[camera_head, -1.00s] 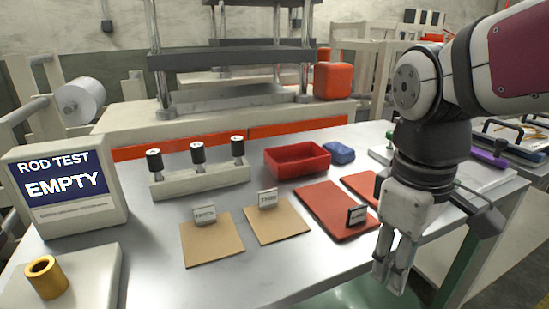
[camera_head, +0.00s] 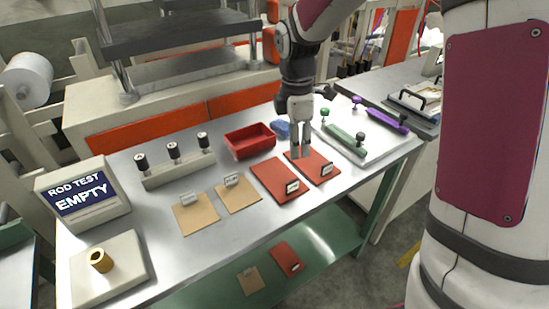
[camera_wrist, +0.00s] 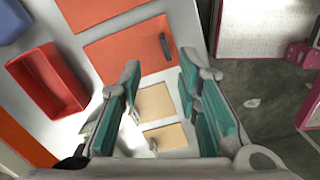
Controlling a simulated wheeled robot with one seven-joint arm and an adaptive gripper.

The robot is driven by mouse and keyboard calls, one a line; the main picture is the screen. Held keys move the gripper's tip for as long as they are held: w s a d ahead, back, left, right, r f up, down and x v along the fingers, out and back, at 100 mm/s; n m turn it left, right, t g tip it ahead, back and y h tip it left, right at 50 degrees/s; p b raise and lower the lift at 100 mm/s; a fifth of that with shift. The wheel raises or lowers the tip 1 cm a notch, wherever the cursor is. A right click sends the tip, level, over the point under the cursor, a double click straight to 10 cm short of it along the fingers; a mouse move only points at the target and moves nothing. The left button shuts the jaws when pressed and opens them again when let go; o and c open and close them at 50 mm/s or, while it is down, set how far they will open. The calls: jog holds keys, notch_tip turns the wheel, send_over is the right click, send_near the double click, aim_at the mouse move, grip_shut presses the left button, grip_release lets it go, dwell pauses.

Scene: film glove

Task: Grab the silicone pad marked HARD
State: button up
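Two flat red pads lie side by side on the metal table, a left one (camera_head: 272,179) and a right one (camera_head: 316,163). Each has a small standing tag at its front edge; the tag writing is too small to read, so I cannot tell which is HARD. My gripper (camera_head: 301,152) points down over the back left part of the right red pad, seemingly just above it; contact cannot be told. In the wrist view my gripper (camera_wrist: 160,68) has its fingers apart with nothing held. That view shows the left red pad (camera_wrist: 115,48) and part of the right one (camera_wrist: 88,10).
Two tan pads (camera_head: 194,216) (camera_head: 239,196) with tags lie left of the red ones. A red tray (camera_head: 250,143) and blue item (camera_head: 283,130) are behind. A white board with green and purple tools (camera_head: 345,140) is at right. More pads lie on the lower shelf (camera_head: 310,258).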

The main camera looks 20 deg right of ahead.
jog(key=r+n+p, duration=0.1)
jog(key=n+p, duration=0.1)
jog(key=p, duration=0.2)
jog(key=n+p, duration=0.2)
jog(key=p, duration=0.3)
send_near(292, 181)
jog(key=shift+y, duration=0.3)
jog(key=f, duration=0.5)
jog(key=shift+w+d+f, duration=0.15)
jog(key=shift+d+f, duration=0.05)
jog(key=shift+d, duration=0.15)
jog(key=f, duration=0.3)
jog(key=f+p, duration=0.1)
jog(key=shift+s+f, duration=0.15)
jog(key=shift+s, duration=0.1)
jog(key=shift+f, duration=0.5)
grip_shut()
jog(key=shift+w, duration=0.1)
